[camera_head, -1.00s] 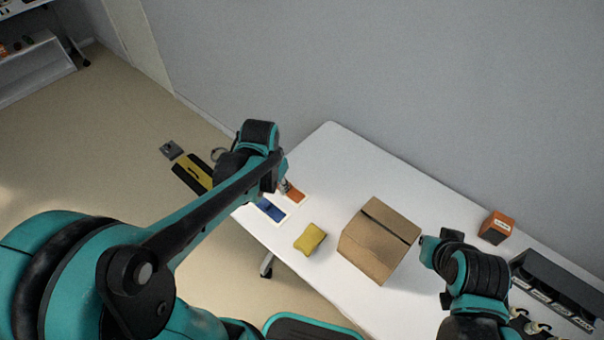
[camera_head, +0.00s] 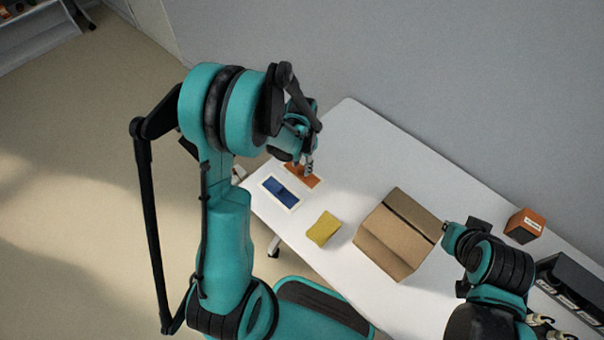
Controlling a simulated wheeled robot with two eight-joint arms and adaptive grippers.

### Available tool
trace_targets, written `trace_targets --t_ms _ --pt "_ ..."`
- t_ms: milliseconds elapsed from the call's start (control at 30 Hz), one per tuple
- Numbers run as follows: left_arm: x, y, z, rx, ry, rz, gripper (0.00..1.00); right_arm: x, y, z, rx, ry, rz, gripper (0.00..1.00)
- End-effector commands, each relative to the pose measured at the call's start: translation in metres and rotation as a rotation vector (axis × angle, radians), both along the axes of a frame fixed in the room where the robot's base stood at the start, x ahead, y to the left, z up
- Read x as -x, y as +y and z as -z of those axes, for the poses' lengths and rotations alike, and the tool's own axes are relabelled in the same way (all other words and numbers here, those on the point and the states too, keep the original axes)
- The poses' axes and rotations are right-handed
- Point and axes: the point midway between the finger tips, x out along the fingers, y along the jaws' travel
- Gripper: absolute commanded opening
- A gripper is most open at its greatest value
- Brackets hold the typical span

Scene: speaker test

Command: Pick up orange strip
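The orange strip (camera_head: 299,178) lies in a pale-bordered area on the white table (camera_head: 345,150), toward its left end. My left gripper (camera_head: 309,168) points down over the strip and partly covers it. Its fingers are small and partly hidden by my wrist, so I cannot tell their opening or whether they touch the strip. The end of my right arm (camera_head: 453,236) is at the right, beside the cardboard box; its fingers cannot be made out.
A blue strip (camera_head: 280,191) lies in front of the orange one. A yellow block (camera_head: 324,228) and a cardboard box (camera_head: 395,238) stand farther right. An orange box (camera_head: 525,226) and a dark rack (camera_head: 570,290) are at the right. The table behind the cardboard box is clear.

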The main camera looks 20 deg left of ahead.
Motion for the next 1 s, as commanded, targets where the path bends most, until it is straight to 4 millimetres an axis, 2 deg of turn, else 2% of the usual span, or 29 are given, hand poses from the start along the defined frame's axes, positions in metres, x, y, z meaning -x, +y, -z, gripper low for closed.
trace_targets --t_ms 33,100,333,500,533,867,1000 --pt "-0.0006 0.0001 0.0126 0.000 0.000 0.000 0.34 0.0001 0.0000 0.0078 0.000 0.000 0.000 0.00" --pt "-0.0003 0.0001 0.0197 0.000 0.000 0.000 0.34 0.0001 0.0000 0.0104 0.000 0.000 0.000 0.00" --pt "-0.0002 -0.0001 0.0200 0.000 0.000 0.000 0.34 0.0000 0.0000 0.0090 0.000 0.000 0.000 0.00" --pt "-0.0002 -0.0001 0.0198 0.000 0.000 0.000 0.02 0.0000 0.0000 0.0090 0.000 0.000 0.000 0.00" --pt "-0.0002 0.0000 0.0198 0.000 0.000 0.000 0.00 0.0000 0.0000 0.0090 0.000 0.000 0.000 0.00" --pt "-0.0003 -0.0001 0.0193 0.000 0.000 0.000 0.00 0.0000 0.0000 0.0087 0.000 0.000 0.000 0.00" --pt "-0.0003 -0.0001 0.0129 0.000 0.000 0.000 0.00 0.0000 0.0000 0.0052 0.000 0.000 0.000 0.00"
